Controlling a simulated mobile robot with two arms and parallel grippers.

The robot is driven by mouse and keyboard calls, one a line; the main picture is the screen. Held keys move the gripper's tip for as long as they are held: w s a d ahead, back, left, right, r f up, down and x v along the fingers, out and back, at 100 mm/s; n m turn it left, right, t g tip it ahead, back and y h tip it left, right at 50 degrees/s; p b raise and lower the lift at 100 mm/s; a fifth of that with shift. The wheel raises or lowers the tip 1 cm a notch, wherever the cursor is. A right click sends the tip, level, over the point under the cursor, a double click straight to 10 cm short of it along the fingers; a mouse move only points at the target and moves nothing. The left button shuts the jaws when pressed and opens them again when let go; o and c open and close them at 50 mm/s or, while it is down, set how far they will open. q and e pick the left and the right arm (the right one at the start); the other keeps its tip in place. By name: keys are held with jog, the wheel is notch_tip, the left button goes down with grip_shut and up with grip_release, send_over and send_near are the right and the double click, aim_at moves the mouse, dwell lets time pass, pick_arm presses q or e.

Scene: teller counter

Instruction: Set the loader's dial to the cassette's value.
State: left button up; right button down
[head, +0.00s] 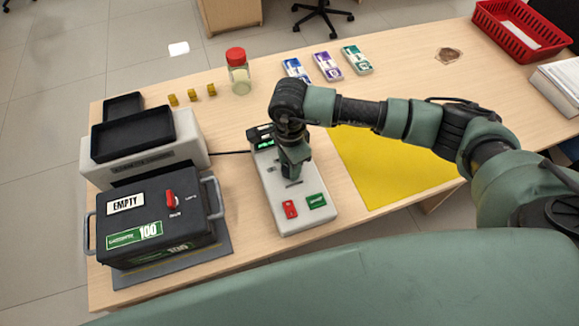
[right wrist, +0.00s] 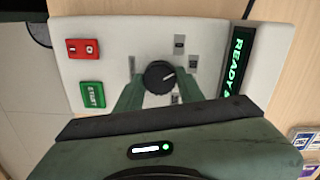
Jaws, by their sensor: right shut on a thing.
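The loader (head: 262,188) is a pale box on the counter with a lit green display, a red switch (right wrist: 83,48) and a green START button (right wrist: 92,95). Its black round dial (right wrist: 159,77) shows in the right wrist view, its white mark pointing right and slightly up. The small labels around it are too small to read. My right gripper (head: 292,172) is over the loader, its fingers shut on the dial; it hides the dial in the head view. The cassette (head: 185,228), a dark box with EMPTY and green 100 labels, stands left of the loader. My left gripper is out of view.
A grey machine with black trays (head: 133,133) stands behind the cassette. Several small yellow blocks, a red-lidded jar (head: 239,78) and banded note bundles (head: 327,66) lie farther back. A yellow mat (head: 385,165) is right of the loader; a red basket (head: 520,35) is far right.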

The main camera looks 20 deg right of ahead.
jog(key=m+b, duration=0.3)
jog(key=m, duration=0.2)
jog(key=shift+m, duration=0.3)
jog(key=shift+m+b, duration=1.15)
jog(key=shift+m, duration=1.05)
jog(key=shift+r, duration=0.1)
jog(key=c, duration=0.9)
grip_release()
jog(key=shift+r, duration=0.1)
notch_tip(320, 180, up, 8)
jog(key=shift+f+b, duration=0.2)
jog(key=shift+b, duration=0.35)
